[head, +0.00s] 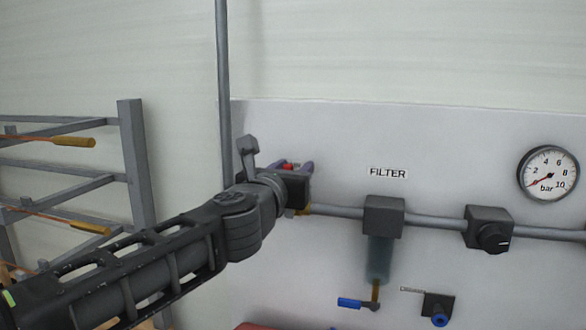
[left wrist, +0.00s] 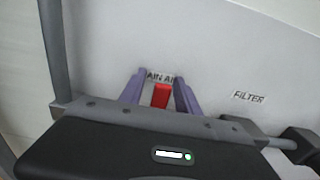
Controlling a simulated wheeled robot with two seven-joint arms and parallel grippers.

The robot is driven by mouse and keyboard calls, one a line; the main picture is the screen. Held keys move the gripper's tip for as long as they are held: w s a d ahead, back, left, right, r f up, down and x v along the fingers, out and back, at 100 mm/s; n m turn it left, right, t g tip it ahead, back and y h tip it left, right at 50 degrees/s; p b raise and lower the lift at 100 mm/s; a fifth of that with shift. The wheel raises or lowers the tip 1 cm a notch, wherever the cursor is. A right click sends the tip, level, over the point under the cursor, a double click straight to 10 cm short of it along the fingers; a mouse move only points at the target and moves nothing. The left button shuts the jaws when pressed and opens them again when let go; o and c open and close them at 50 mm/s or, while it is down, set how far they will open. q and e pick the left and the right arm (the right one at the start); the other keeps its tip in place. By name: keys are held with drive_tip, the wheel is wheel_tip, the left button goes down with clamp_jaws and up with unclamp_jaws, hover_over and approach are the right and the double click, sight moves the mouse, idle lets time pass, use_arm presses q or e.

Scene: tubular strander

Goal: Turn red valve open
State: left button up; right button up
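The red valve handle (left wrist: 161,95) shows in the left wrist view between the two purple fingers of my left gripper (left wrist: 158,92). A gap shows on at least one side of the handle, so the fingers look apart around it. In the head view a small red part of the valve (head: 288,166) shows at my left gripper (head: 298,170), at the left end of the pipe. The gripper body hides most of the valve. My right gripper is in neither view.
A grey pipe (head: 340,211) runs right from the valve to a filter (head: 383,217) labelled FILTER, a black regulator knob (head: 490,229) and a pressure gauge (head: 548,173) reading near zero. A blue-handled tap (head: 350,303) hangs below the filter. A vertical pipe (head: 223,90) and a grey rack (head: 135,150) stand left.

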use_arm(q)
clamp_jaws()
idle(1.4)
